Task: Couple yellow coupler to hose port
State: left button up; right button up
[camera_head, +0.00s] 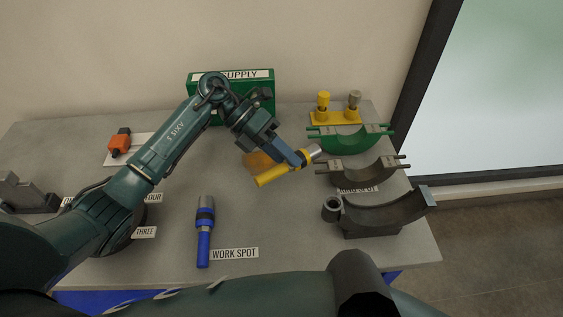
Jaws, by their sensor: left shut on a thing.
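The yellow coupler (272,176), a yellow rod with a silver end (314,152), is held tilted above the table. My left gripper (296,160) is shut on it near its middle, with the silver end pointing up and right toward the cradles. The silver end is close to the grey-brown cradle, but I cannot tell if they touch. No part is clearly marked as the hose port. A yellow block (336,118) at the back right carries one yellow-topped and one grey-topped upright fitting. My right gripper is not in view.
A green SUPPLY box (262,86) stands at the back. Green (350,140), grey-brown (358,174) and dark (384,214) cradles line the right. A blue coupler (204,238) lies by the WORK SPOT label (234,253). An orange piece (256,160) is partly hidden. An orange-red block (120,143) sits left.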

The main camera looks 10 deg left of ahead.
pick_arm(q)
jog(key=w+a+f+n+t+y, duration=0.1)
jog(key=w+a+n+t, duration=0.2)
jog(key=a+n+t, duration=0.5)
jog(key=n+t, duration=0.3)
jog(key=n, duration=0.1)
jog(key=shift+w+a+f+p, duration=0.15)
jog(key=shift+a+p, duration=0.1)
jog(key=shift+p, duration=0.1)
jog(key=w, duration=0.1)
jog(key=w+a, duration=0.1)
jog(key=w, duration=0.1)
jog(key=w+b, duration=0.1)
jog(key=w, duration=0.1)
jog(key=shift+a, duration=0.35)
